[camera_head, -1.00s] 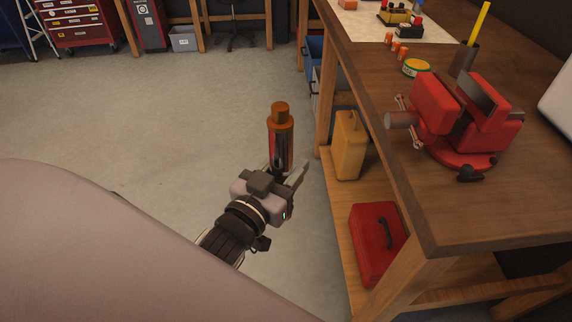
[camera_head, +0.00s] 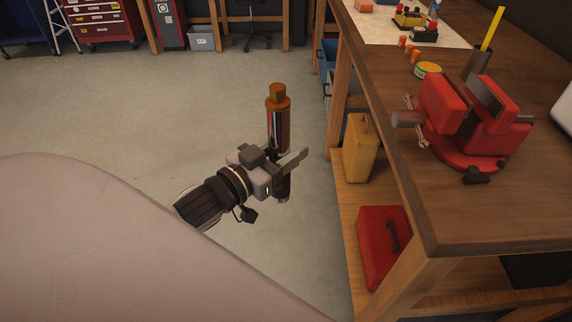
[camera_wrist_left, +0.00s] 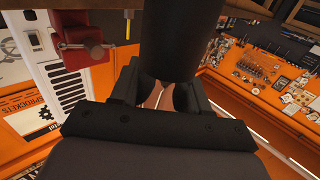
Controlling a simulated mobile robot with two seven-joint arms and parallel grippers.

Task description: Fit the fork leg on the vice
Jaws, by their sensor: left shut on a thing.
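The fork leg (camera_head: 278,125) is a dark tube with an orange-brown top. It stands upright in my left gripper (camera_head: 288,166), which is shut on it over the floor, left of the workbench. In the left wrist view the fork leg (camera_wrist_left: 171,40) is a large dark cylinder between the fingers (camera_wrist_left: 168,92). The red vice (camera_head: 468,120) is on the workbench near its front edge, right of the gripper and apart from it. A gap shows between its two jaws. A red shape, likely the vice (camera_wrist_left: 85,54), also shows in the left wrist view. My right gripper is not in view.
The wooden workbench (camera_head: 440,190) has a yellow can (camera_head: 362,150) and a red toolbox (camera_head: 380,248) on its lower shelf. A green-yellow tin (camera_head: 428,69) and a dark cup with a yellow stick (camera_head: 480,62) stand behind the vice. The floor (camera_head: 180,110) left of the bench is clear.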

